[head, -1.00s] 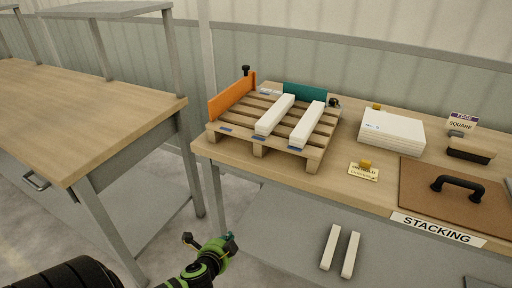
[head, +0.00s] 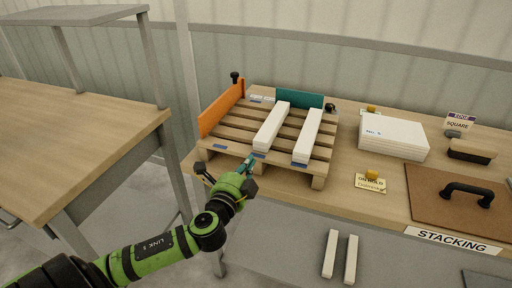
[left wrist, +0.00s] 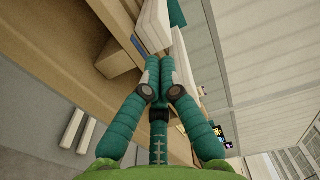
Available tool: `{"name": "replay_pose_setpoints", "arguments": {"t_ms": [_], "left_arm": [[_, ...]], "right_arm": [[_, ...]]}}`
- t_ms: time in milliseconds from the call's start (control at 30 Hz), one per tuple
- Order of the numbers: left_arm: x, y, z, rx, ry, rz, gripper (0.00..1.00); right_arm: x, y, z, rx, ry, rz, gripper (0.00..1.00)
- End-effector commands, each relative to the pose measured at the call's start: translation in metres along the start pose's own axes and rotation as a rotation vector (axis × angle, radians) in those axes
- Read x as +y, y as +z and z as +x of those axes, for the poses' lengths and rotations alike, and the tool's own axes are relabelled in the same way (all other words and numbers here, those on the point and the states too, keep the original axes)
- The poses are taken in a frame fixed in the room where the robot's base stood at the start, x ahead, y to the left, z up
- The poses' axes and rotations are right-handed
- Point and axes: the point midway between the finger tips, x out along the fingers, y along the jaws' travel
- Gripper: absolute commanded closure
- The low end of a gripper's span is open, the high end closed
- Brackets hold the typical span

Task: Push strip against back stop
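Two white strips lie on a wooden pallet (head: 222,136): a left strip (head: 272,126) and a right strip (head: 308,137). The teal back stop (head: 300,98) stands upright at the pallet's far edge; the left strip's far end is close to it. My left gripper (head: 248,161) is at the pallet's front edge, just before the near end of the left strip. In the left wrist view its fingertips (left wrist: 155,76) are together with nothing between them, and a white strip (left wrist: 152,30) lies just ahead. I cannot tell whether they touch. My right gripper is out of view.
An orange side stop (head: 221,107) lines the pallet's left edge. To the right are a white stack (head: 393,138), a yellow-topped sign (head: 371,182) and a brown board with a black handle (head: 467,192). Two spare strips (head: 340,256) lie on the lower shelf.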

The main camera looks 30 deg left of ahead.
Motion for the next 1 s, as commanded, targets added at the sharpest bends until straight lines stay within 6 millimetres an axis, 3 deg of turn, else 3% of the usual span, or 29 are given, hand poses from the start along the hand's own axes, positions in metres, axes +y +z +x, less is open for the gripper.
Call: {"name": "replay_pose_setpoints", "arguments": {"t_ms": [100, 300, 833, 1000], "left_arm": [[-0.003, 0.0, 0.024, -0.002, -0.003, 0.0, 1.0], [-0.002, 0.0, 0.051, -0.001, -0.001, 0.0, 1.0], [0.001, 0.0, 0.062, 0.0, 0.001, -0.001, 1.0], [0.001, 0.0, 0.086, -0.003, -0.002, -0.004, 1.0]], "right_arm": [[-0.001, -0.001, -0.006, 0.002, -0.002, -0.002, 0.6], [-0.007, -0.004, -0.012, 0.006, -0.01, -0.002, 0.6], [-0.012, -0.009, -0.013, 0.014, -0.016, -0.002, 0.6], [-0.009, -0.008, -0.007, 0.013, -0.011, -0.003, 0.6]]}}
